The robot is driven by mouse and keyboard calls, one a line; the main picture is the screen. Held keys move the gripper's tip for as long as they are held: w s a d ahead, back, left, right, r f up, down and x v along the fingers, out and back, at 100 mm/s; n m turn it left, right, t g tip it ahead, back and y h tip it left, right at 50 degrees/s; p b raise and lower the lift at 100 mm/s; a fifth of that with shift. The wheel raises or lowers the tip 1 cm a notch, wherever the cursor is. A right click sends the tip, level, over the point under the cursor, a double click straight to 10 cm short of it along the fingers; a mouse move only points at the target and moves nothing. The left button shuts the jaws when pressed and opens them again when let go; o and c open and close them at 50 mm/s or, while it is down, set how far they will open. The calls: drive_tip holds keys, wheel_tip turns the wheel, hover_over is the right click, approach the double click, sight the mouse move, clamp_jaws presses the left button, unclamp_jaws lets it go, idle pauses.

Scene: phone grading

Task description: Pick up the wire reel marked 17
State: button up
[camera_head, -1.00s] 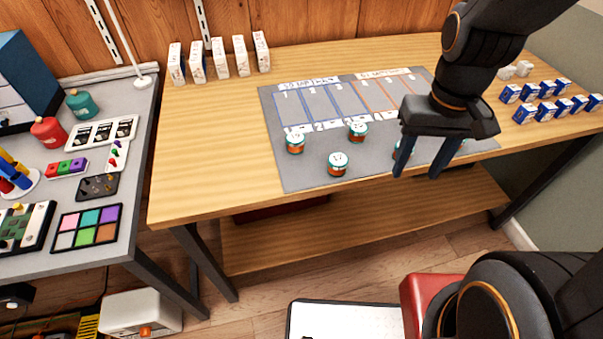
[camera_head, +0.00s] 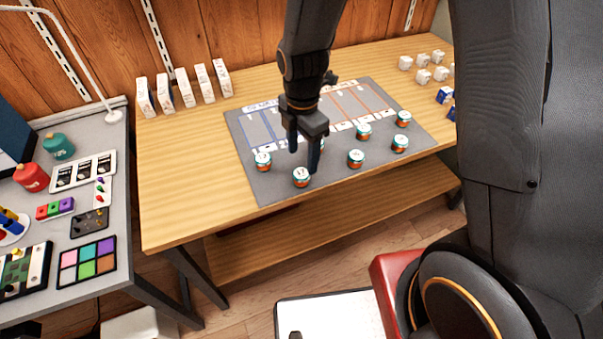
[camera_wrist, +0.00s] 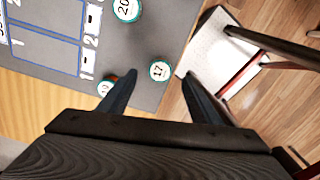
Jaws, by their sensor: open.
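The wire reel marked 17 is a small teal and orange drum with a white top. In the head view the reel (camera_head: 301,177) stands upright near the front edge of the grey mat (camera_head: 270,190). In the wrist view the reel (camera_wrist: 160,71) shows its number between my fingertips. My gripper (camera_head: 303,160) is open and empty, pointing down just above and behind the reel. In the wrist view its fingers (camera_wrist: 159,76) lie on either side of the reel, but I cannot tell the exact height gap.
A reel (camera_head: 263,162) stands close on the left, partly hidden by a finger in the wrist view. The reel marked 20 (camera_wrist: 127,9) is nearby. Several more reels, such as one at the right (camera_head: 355,158), stand on the mat. White boxes (camera_head: 184,88) line the table's back.

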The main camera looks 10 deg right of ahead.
sight(302, 173)
drive_tip(key=shift+a+f+p, duration=0.1)
drive_tip(key=shift+f+p, duration=1.25)
drive_tip(key=shift+f, duration=2.55)
drive_tip(key=c, duration=1.1)
